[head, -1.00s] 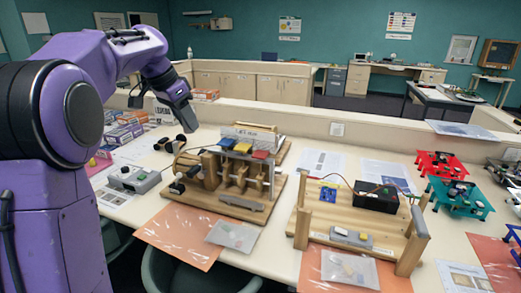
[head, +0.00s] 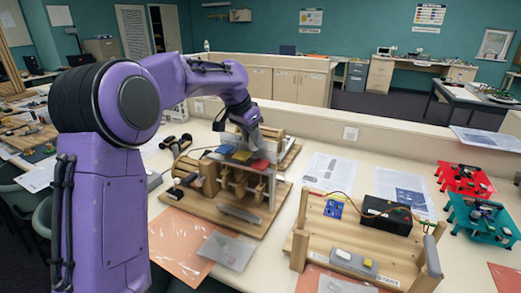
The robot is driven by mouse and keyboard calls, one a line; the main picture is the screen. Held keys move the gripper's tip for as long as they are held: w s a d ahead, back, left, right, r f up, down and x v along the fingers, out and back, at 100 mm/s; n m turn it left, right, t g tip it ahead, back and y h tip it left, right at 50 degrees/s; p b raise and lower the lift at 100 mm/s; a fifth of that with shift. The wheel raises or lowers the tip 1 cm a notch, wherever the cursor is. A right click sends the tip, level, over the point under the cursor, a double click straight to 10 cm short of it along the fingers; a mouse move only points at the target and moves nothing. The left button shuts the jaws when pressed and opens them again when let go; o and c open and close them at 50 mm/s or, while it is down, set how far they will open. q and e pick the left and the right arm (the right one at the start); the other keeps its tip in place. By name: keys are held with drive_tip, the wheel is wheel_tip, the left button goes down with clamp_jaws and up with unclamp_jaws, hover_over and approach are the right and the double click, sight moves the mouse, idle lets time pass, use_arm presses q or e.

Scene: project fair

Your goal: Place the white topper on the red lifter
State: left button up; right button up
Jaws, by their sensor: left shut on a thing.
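The red lifter (head: 260,164) is the rightmost coloured plate on top of the wooden machine (head: 230,210). The yellow lifter (head: 241,156) and blue lifter (head: 225,150) sit to its left. My left gripper (head: 253,146) points down just above and behind the red and yellow lifters. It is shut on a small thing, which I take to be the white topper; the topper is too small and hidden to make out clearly. I cannot tell whether it touches the red lifter. My right gripper is out of view.
A wooden frame (head: 299,250) with a black box (head: 387,215) and a blue board (head: 333,209) stands to the right. Red (head: 466,179) and teal (head: 483,216) stands are farther right. A low partition (head: 390,144) runs behind the table.

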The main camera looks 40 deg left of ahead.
sight(260, 163)
use_arm(q)
drive_tip(key=shift+w+d+f, duration=0.5)
drive_tip(key=shift+w+f, duration=0.2)
drive_tip(key=shift+f, duration=0.1)
drive_tip(key=f, duration=0.3)
drive_tip(key=shift+w+d+f+p, duration=0.1)
drive_tip(key=shift+d+f+p, duration=0.1)
drive_tip(key=shift+f+p, duration=0.1)
drive_tip(key=shift+w+f, duration=0.1)
drive_tip(key=shift+f, duration=0.1)
drive_tip(key=o, duration=0.7)
drive_tip(key=shift+r, duration=0.15)
drive_tip(key=b+v, duration=0.1)
drive_tip(key=v, duration=1.1)
